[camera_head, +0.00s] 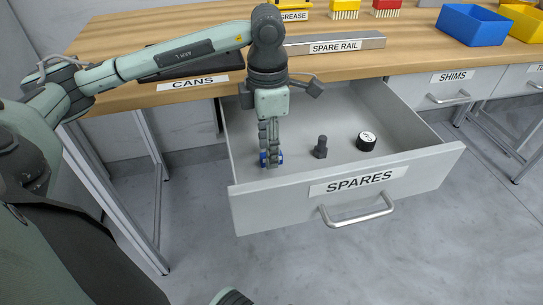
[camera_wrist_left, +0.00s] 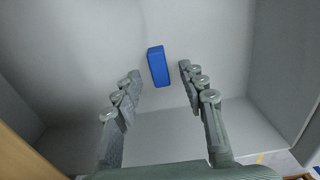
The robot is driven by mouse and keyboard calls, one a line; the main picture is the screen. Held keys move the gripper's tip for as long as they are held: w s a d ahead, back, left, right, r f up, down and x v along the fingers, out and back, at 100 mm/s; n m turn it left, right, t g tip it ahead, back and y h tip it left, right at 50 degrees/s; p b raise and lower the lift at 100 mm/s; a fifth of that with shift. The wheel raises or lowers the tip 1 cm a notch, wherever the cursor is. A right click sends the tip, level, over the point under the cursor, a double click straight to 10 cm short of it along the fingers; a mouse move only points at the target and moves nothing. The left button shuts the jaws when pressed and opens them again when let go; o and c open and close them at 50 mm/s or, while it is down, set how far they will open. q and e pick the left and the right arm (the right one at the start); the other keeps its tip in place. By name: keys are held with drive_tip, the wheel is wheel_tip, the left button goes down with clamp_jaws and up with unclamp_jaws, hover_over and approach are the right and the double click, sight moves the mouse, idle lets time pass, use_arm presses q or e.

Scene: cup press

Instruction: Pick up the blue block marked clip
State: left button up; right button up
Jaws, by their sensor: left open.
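The blue block (camera_head: 280,157) lies on the floor of the open drawer labelled SPARES, near its left side, and is largely hidden by my fingers in the head view. In the left wrist view the blue block (camera_wrist_left: 158,66) shows whole, with no readable marking. My left gripper (camera_head: 268,163) points down into the drawer over the block. In the left wrist view its fingers (camera_wrist_left: 160,71) are open, one on each side of the block, with gaps showing. Whether the fingertips are down at block height cannot be told. My right gripper is not in view.
The open drawer (camera_head: 400,165) also holds a dark bolt-like piece (camera_head: 320,148) and a black round piece with a pale top (camera_head: 366,141), both right of my gripper. The drawer's walls surround the hand. The wooden worktop (camera_head: 130,40) with a spare rail (camera_head: 335,42) is behind.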

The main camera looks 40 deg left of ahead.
use_arm(q)
drive_tip(key=shift+f, duration=0.3)
drive_tip(key=shift+c, duration=0.6)
drive_tip(key=c, duration=0.8)
drive_tip(key=shift+r, duration=0.15)
wheel_tip(320, 180, up, 10)
drive_tip(key=shift+f, duration=0.1)
